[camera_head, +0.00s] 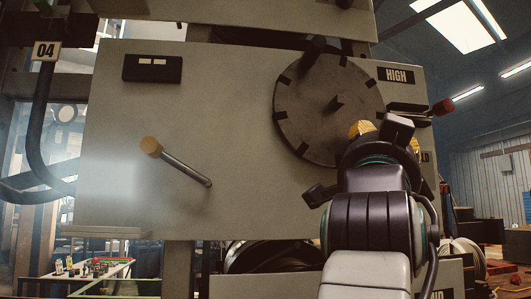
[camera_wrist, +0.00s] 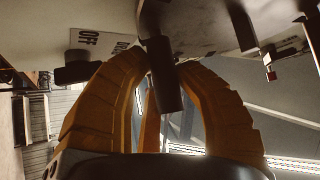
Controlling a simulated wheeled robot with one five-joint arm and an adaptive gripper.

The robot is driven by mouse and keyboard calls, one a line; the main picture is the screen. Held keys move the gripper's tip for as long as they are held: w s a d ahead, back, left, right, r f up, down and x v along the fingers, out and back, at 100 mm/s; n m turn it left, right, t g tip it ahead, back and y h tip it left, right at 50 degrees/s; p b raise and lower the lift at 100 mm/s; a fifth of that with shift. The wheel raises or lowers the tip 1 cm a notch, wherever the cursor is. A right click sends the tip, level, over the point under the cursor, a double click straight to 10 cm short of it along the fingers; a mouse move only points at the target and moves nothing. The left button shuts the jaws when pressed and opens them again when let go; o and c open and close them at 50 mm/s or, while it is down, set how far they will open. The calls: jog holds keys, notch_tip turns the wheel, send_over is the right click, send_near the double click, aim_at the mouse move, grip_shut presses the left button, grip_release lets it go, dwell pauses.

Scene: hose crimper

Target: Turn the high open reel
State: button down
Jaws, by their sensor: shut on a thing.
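The reel is a round dark disc (camera_head: 318,112) with notches along its rim, on a pale grey panel beside the HIGH label (camera_head: 396,76). My wrist hides where this handle meets the disc in the head view.
A lever with a yellow-orange knob (camera_head: 151,146) sticks out at the panel's left. A red-knobbed lever (camera_head: 443,107) juts out just right of my gripper. A black plate (camera_head: 152,69) is at upper left. A cable reel (camera_head: 268,257) shows below the panel.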

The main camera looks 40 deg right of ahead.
jog(key=shift+s+d+r, duration=0.2)
jog(key=shift+s+r, duration=0.1)
jog(key=shift+r, duration=0.35)
jog(key=c, duration=1.1)
grip_release()
jog(key=shift+s, duration=0.15)
jog(key=shift+c, duration=0.2)
jog(key=shift+o, duration=1.4)
jog(key=shift+w, duration=0.2)
jog(key=shift+d+f, duration=0.1)
jog(key=shift+f, duration=0.1)
jog(key=shift+f, duration=0.15)
